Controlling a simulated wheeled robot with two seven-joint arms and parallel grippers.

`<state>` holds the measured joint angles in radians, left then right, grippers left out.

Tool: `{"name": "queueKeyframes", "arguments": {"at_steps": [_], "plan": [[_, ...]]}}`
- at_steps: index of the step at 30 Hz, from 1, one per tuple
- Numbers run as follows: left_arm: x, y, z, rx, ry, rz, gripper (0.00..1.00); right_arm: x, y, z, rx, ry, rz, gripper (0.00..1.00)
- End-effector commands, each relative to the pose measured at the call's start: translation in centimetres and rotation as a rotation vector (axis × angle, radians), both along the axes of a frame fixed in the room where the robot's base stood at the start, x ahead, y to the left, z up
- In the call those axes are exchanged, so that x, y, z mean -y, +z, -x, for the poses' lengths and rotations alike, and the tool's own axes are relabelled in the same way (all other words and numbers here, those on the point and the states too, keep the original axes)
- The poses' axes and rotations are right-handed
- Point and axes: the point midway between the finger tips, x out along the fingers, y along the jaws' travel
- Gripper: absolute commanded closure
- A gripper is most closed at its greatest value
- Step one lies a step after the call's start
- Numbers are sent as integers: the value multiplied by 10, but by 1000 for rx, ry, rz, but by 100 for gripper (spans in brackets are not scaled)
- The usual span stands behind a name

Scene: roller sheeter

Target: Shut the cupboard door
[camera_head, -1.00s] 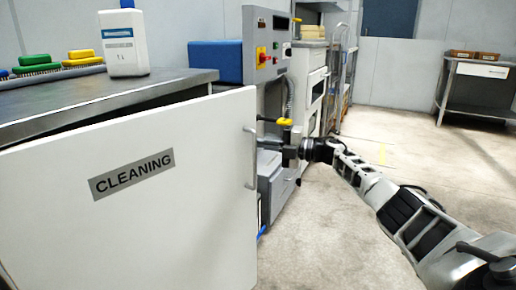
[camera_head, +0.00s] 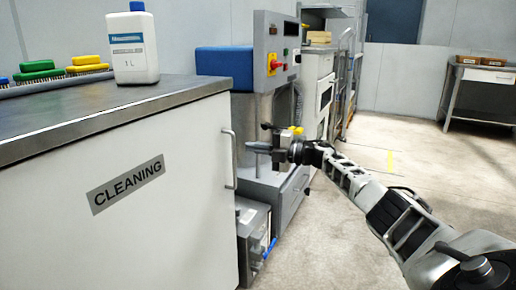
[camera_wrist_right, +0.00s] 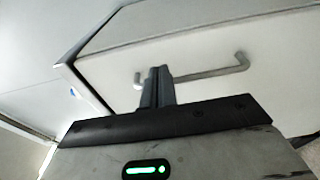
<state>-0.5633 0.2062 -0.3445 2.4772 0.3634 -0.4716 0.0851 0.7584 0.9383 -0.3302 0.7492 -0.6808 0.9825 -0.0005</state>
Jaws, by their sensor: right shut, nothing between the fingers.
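The white cupboard door (camera_head: 125,205) with the grey CLEANING label (camera_head: 126,184) stands under the worktop. Its top edge runs along the worktop's front edge, and I see no clear gap there. Its upright metal handle (camera_head: 231,158) is near the right edge. My right gripper (camera_head: 250,147) is shut and empty, just right of the handle, with its fingers pointing left. In the right wrist view the shut fingers (camera_wrist_right: 157,84) overlap a bar handle (camera_wrist_right: 212,72) on a pale panel; I cannot tell whether they touch it. My left gripper is not in view.
The worktop (camera_head: 95,110) carries a white bottle (camera_head: 135,55) with a blue cap and several coloured brushes (camera_head: 88,64). A grey machine (camera_head: 270,75) with a red knob stands behind my right gripper. A metal box (camera_head: 253,235) stands low beside the door. Floor is free at the right.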

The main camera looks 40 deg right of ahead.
Motion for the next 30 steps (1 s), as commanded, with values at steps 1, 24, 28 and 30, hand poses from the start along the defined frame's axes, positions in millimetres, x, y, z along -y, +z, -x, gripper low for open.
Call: {"name": "queueKeyframes", "arguments": {"at_steps": [1,24,28,30], "plan": [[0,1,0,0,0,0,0,1,0,1,0,0,0,100],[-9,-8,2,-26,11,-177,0,66,1,120,-4,-1,2,100],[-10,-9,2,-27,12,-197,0,73,0,133,-3,0,-1,100],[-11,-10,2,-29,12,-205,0,75,0,137,-2,0,1,100]]}}
